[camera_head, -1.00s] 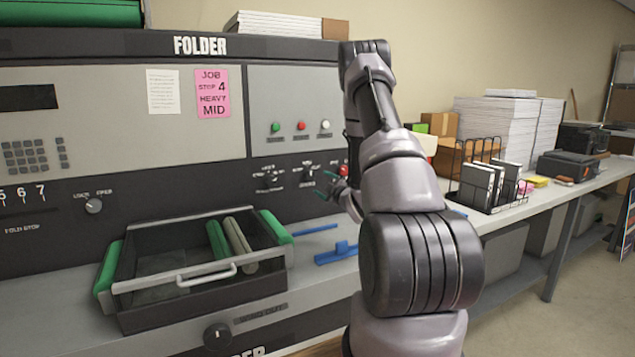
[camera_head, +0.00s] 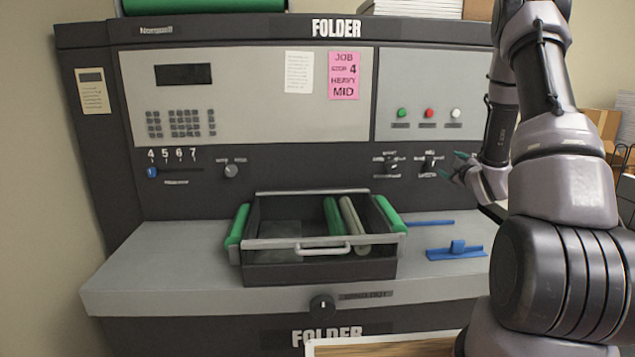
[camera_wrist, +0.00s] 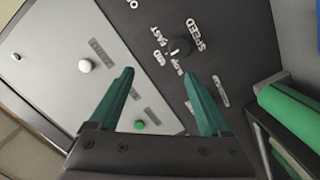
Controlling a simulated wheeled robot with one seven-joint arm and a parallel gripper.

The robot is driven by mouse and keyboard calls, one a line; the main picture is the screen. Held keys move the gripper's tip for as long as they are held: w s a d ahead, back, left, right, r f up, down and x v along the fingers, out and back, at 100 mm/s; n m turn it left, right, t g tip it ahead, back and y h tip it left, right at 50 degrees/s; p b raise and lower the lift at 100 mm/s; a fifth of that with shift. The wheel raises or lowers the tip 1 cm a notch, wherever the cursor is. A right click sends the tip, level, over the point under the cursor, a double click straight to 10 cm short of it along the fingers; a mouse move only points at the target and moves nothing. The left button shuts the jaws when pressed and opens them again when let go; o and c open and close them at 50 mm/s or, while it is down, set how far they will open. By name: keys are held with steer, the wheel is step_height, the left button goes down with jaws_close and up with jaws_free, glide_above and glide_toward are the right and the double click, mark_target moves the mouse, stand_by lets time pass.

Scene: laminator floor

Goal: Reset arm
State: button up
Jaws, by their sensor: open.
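My gripper (camera_head: 457,167) is open and empty, in front of the right part of the folder machine (camera_head: 120,220). My arm rises at the right of the head view and hides part of the machine's right side. In the wrist view the two green fingers (camera_wrist: 163,95) are spread apart. Between and beyond them are the panel, a knob marked SPEED (camera_wrist: 180,47), a white button (camera_wrist: 85,66) and a green button (camera_wrist: 139,126). Nothing is held.
An open tray (camera_head: 262,272) with green rollers stands on the machine's grey shelf (camera_head: 140,268). A blue tool (camera_head: 457,251) lies right of it. A pink job card (camera_head: 344,76) is on the panel. A wooden edge (camera_head: 380,347) shows at the bottom.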

steer(key=s+a+r+m+g+h, duration=0.1)
steer(key=s+a+r+m+g, duration=0.2)
steer(key=r, duration=0.5)
steer(key=s+a+r+m+g+h, duration=0.1)
steer(key=s+a+r+m, duration=0.4)
steer(key=r, duration=0.3)
steer(key=s+a+r+m+g+y, duration=0.1)
steer(key=s+a, duration=0.3)
steer(key=s, duration=0.6)
steer(key=s+a+r+m+g+y, duration=0.1)
steer(key=s+a, duration=0.4)
steer(key=s, duration=0.5)
steer(key=s+a+r+m+g+y, duration=0.2)
steer(key=s+a+m+g+y, duration=0.1)
steer(key=s, duration=0.7)
steer(key=shift+a+m+g, duration=0.5)
steer(key=shift+a+m, duration=0.1)
steer(key=shift+a, duration=0.65)
steer(key=shift+r, duration=0.1)
